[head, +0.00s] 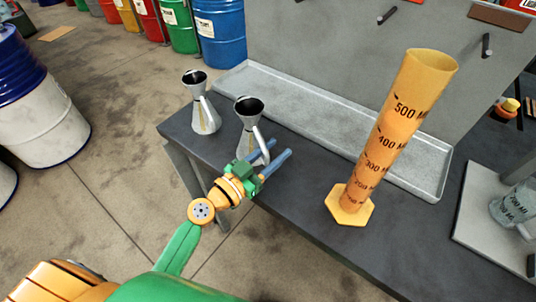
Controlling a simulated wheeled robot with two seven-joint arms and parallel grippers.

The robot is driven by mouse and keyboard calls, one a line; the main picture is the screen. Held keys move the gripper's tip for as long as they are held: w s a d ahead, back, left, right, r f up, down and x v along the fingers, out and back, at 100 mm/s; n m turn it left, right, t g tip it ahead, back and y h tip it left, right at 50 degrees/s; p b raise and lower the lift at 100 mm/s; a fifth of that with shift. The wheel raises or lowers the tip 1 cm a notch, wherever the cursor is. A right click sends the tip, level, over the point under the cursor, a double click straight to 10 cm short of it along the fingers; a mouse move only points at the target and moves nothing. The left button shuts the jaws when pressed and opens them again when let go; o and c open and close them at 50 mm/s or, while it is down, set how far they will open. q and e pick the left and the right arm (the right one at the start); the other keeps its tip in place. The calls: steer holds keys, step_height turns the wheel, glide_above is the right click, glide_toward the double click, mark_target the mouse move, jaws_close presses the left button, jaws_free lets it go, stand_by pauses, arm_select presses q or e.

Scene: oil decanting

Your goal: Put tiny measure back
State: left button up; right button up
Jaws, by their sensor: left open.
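Two metal measures with funnel-shaped mouths and side handles stand upright on the dark workbench (300,205), near its left end. One measure (204,117) is at the far left corner. The other measure (249,119) is nearer to me, its lower part partly hidden by my gripper. They look close in size, and I cannot tell which one is the tiny measure. My left gripper (281,148) is open, with its two blue fingers pointing right and away, beside the base of the nearer measure. I see nothing held between the fingers. My right gripper is out of view.
A tall orange graduated cylinder (390,130) stands on the bench to the right. A long grey tray (330,120) runs along the back under a pegged panel (330,50). A glass beaker (513,207) is at the right edge. Drums (218,35) stand behind.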

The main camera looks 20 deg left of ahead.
arm_select(q)
steer(key=b+v, duration=0.7)
steer(key=v, duration=0.5)
steer(key=shift+d, duration=0.1)
